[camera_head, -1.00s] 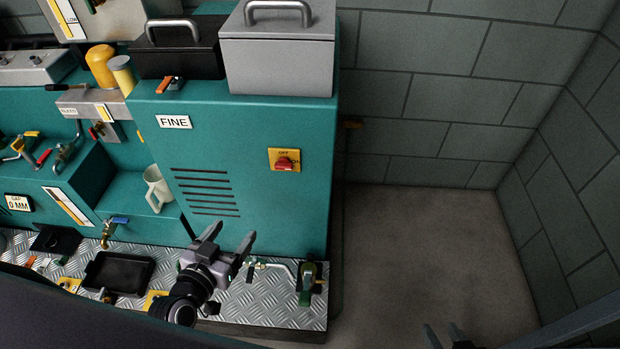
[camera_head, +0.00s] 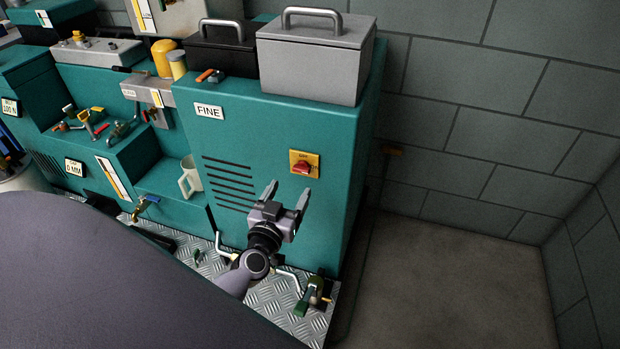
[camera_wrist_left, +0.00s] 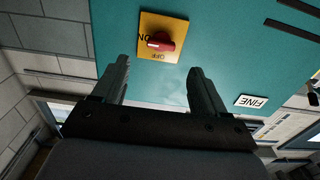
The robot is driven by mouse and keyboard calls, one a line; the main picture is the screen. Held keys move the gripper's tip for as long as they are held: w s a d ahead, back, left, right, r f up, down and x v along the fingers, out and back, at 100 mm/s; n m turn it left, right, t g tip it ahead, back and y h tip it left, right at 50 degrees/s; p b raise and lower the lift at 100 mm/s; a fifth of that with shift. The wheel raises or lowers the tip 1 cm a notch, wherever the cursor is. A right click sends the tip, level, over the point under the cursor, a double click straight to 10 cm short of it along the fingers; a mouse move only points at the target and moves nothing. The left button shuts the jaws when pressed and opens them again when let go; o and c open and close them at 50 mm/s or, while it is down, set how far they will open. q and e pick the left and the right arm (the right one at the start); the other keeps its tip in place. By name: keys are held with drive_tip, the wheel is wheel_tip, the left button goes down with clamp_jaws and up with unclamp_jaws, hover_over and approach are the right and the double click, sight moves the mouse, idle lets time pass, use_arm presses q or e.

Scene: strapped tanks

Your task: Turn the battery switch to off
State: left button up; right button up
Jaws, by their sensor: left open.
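The battery switch is a red knob (camera_head: 303,168) on a yellow plate (camera_head: 293,156), fixed to the front of the teal cabinet. OFF is printed at the plate's top and ON at its right. In the left wrist view, upside down, the red knob (camera_wrist_left: 162,42) lies roughly level, its pale mark toward ON. My left gripper (camera_head: 287,191) is open and empty, just below and left of the switch. In the wrist view its fingers (camera_wrist_left: 158,68) stand apart, with the knob beyond their tips, not touched. My right gripper is out of view.
A grey box (camera_head: 312,65) stands on the teal cabinet (camera_head: 335,215). A white mug (camera_head: 190,178) sits on a ledge to the left. A valve with a green part (camera_head: 314,292) stands on the metal tread plate below. Open floor (camera_head: 450,285) lies to the right.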

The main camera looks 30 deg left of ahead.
sight(300, 170)
use_arm(q)
drive_tip(key=shift+b+x, duration=0.65)
drive_tip(key=shift+x, duration=2.85)
drive_tip(key=c, duration=1.1)
